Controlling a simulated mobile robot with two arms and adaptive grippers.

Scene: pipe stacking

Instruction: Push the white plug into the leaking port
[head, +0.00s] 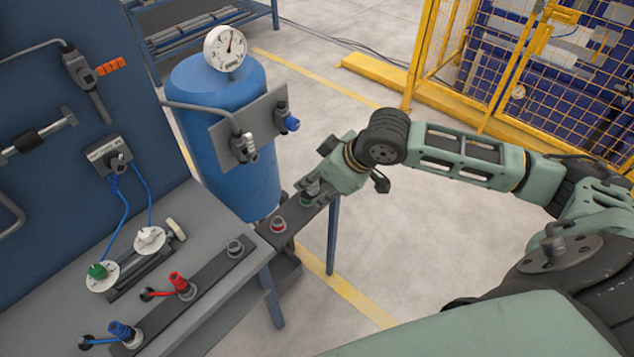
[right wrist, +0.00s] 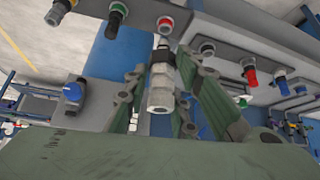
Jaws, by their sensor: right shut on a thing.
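My right gripper (head: 312,188) is over the far end of the dark port rail (head: 262,232), its fingers pointing at the rail. In the right wrist view it is shut on a pale grey-white fitting (right wrist: 160,92), which looks like the white plug. The fitting's narrow end points toward the rail, near the red-ringed port (right wrist: 165,24); I cannot tell whether it touches. The red-ringed port (head: 278,226) and a grey port (head: 235,248) look empty. No leak shows, so I cannot tell which port is leaking. My left gripper is not in view.
The blue tank (head: 205,110) with a gauge (head: 226,47) stands behind the rail. Its grey plate (head: 262,115) carries a blue knob (head: 291,123). Red (head: 179,283) and blue (head: 120,331) plugs sit on the rail's near part. The floor right of the rail is open.

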